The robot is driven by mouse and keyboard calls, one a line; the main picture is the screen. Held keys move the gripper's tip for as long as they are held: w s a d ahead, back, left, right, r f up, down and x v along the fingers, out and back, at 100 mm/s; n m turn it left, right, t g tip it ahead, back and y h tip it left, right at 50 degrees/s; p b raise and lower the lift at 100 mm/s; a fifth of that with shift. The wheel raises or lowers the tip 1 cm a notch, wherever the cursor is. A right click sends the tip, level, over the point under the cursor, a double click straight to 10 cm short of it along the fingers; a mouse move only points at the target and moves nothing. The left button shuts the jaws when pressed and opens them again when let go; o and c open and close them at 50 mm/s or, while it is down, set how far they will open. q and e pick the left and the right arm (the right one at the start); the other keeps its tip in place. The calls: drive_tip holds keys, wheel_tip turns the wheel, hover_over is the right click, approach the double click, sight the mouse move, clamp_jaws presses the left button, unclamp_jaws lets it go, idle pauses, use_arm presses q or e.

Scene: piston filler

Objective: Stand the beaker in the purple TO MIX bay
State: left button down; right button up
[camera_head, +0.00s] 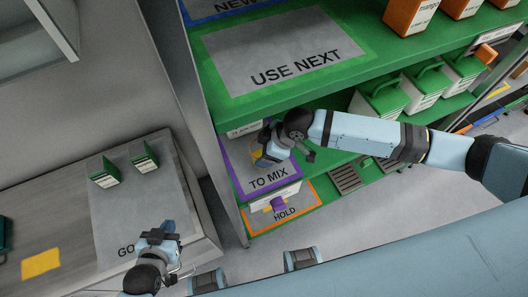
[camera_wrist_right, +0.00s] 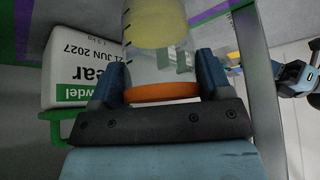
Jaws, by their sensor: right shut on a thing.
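The beaker (camera_wrist_right: 160,60) is clear with black graduation marks, yellow contents and an orange band at the end nearest my wrist. My right gripper (camera_wrist_right: 158,88) is shut on it, with one finger on each side. In the head view my right gripper (camera_head: 268,148) is over the back part of the purple-edged TO MIX bay (camera_head: 268,183). A small patch of yellow shows there, and most of the beaker is hidden. I cannot tell whether it touches the bay floor. My left gripper (camera_head: 164,236) is low at the left, by the grey bench; its opening is unclear.
A white and green carton (camera_wrist_right: 80,65) stands close beside the beaker in the wrist view. The USE NEXT shelf (camera_head: 230,108) is above the bay. The orange HOLD bay (camera_head: 300,212) is in front. A grey shelf post (camera_wrist_right: 257,80) stands to the right in the wrist view.

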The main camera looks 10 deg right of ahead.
drive_tip(key=shift+f, duration=1.35)
drive_tip(key=shift+f, duration=0.1)
drive_tip(key=o, duration=1)
drive_tip(key=shift+f, duration=0.1)
